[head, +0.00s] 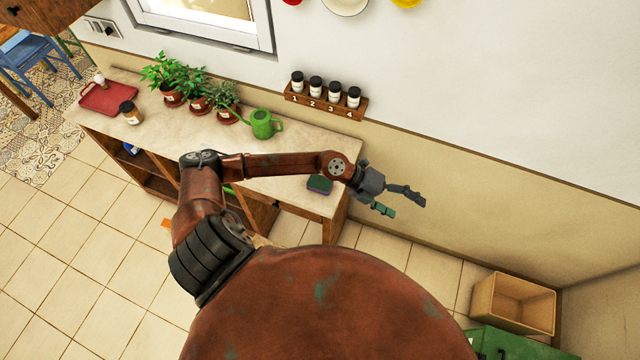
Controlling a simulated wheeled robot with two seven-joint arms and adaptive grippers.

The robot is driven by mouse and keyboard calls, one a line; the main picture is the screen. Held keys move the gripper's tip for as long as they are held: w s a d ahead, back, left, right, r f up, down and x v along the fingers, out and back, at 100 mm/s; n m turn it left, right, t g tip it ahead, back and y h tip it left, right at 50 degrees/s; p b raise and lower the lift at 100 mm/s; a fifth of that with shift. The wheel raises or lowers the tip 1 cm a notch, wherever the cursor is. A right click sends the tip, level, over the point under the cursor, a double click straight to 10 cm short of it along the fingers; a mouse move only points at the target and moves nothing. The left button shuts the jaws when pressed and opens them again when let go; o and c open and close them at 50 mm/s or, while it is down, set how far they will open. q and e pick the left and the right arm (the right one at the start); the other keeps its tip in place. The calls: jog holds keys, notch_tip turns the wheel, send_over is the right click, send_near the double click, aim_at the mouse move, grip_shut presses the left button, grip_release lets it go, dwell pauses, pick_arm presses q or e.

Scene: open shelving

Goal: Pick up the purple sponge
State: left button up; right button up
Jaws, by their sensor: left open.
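The purple sponge (319,185) lies on the right end of the countertop (296,202), near its front edge. It shows a dark green face and a purple side. My left gripper (403,205) is open and empty. It is to the right of the sponge, past the counter's right end in the picture, and apart from the sponge. My left forearm passes just above the sponge in the picture, and the sponge stays visible. My right gripper is not in view.
A rack of numbered jars (325,104) is at the wall. A wooden box (512,303) and green crate (500,342) are lower right.

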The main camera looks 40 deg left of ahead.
pick_arm(q)
jog(key=a+f+m+g+y, duration=0.1)
jog(key=a+f+g+y, duration=0.15)
jog(key=a+f, duration=0.4)
jog(key=g+y, duration=0.2)
jog(key=y, duration=0.7)
send_over(320, 182)
jog(key=f, duration=0.1)
jog(key=d+f, duration=0.1)
jog(key=f, duration=0.1)
jog(key=shift+s+f, duration=0.15)
jog(key=shift+f, duration=0.15)
jog(key=shift+a+f, duration=0.2)
jog(key=shift+a, duration=0.2)
jog(key=shift+f+p, duration=0.3)
jog(key=shift+f, duration=0.6)
notch_tip(320, 182, down, 4)
jog(key=shift+a+f+p, duration=0.15)
jog(key=shift+p, duration=0.6)
jog(key=shift+f, duration=0.6)
jog(key=shift+c, duration=0.7)
